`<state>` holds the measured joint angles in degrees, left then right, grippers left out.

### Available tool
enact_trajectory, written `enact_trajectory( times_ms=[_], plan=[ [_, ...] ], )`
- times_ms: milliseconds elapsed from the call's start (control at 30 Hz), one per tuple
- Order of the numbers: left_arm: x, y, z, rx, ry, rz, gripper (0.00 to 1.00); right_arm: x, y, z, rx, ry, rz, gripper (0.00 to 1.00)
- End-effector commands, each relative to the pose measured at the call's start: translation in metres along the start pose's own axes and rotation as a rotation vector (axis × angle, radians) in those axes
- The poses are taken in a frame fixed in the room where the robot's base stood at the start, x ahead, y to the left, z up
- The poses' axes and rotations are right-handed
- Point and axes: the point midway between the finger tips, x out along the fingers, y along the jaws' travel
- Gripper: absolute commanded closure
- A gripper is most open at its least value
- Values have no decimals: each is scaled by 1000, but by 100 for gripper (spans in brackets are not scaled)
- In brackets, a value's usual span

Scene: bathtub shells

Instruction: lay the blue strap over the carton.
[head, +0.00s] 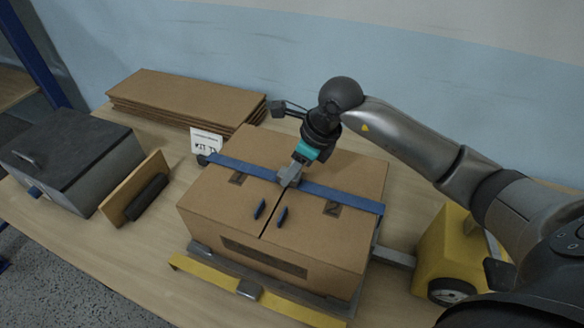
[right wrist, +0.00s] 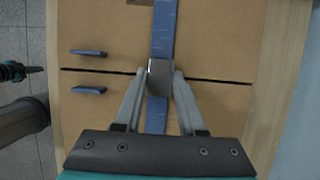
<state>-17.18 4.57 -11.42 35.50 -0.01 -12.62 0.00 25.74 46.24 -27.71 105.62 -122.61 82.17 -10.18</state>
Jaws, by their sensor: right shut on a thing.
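The closed brown carton (head: 225,205) stands on the table, its two top flaps meeting at a seam. The blue strap (head: 340,197) lies across its top from the left edge to the right edge. My right gripper (head: 288,180) is over the middle of the top, shut on the strap's grey buckle. In the right wrist view the buckle (right wrist: 160,77) sits between the fingertips, and the strap (right wrist: 163,30) runs out on both sides. A dark part with teal, likely my left gripper (right wrist: 20,72), shows at the left edge there; its jaws are unclear.
A yellow machine (head: 440,250) stands at the right. Flat cardboard sheets (head: 185,92), a white label card (head: 207,143), a wooden board (head: 130,190) and a grey box (head: 75,150) stand behind and left.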

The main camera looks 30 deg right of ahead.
Motion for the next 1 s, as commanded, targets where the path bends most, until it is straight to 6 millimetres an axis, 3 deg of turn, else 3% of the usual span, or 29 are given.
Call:
enact_trajectory(
  times_ms=[300, 333, 600, 867, 1000],
  plan=[
    [4, 1, 1, 1, -1, 2, 100, 3, 0, -1, -1, -1, -1, 100],
    [4, 1, 1, 1, -1, 2, 100, 3, 0, -1, -1, 0, -1, 60],
    [3, 2, 1, 1, -1, 2, 100, 2, 0, -1, 0, 0, 0, 31],
    [2, 1, 1, 1, -1, 2, 100, 1, 0, 0, 0, -1, 0, 31],
    [0, 1, 0, 1, 0, 2, 100, -9, -2, 1, -1, -3, -4, 31]
  ],
)
